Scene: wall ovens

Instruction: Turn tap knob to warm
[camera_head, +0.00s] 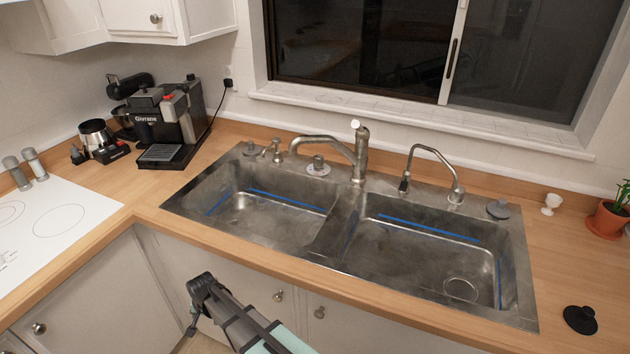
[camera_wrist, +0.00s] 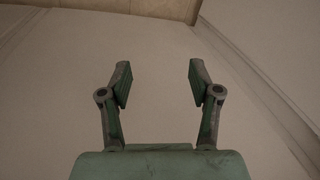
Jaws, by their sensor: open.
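The main tap (camera_head: 359,155) stands behind the divider of a steel double sink, its spout pointing left over the left basin. A pale round knob (camera_head: 355,124) sits at the top of its body. A second, thinner tap (camera_head: 432,165) stands behind the right basin. My gripper (camera_head: 193,306) is low in front of the cabinet doors, below the counter edge and well apart from the taps. In the wrist view my gripper (camera_wrist: 157,83) is open with nothing between its fingers, facing a plain pale panel.
The sink (camera_head: 335,230) fills the middle of the wooden counter (camera_head: 145,190). A coffee machine (camera_head: 172,120) stands to its left. A small white cup (camera_head: 551,203), a plant pot (camera_head: 606,222) and a black stopper (camera_head: 580,319) are on the right. The window (camera_head: 440,50) is behind.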

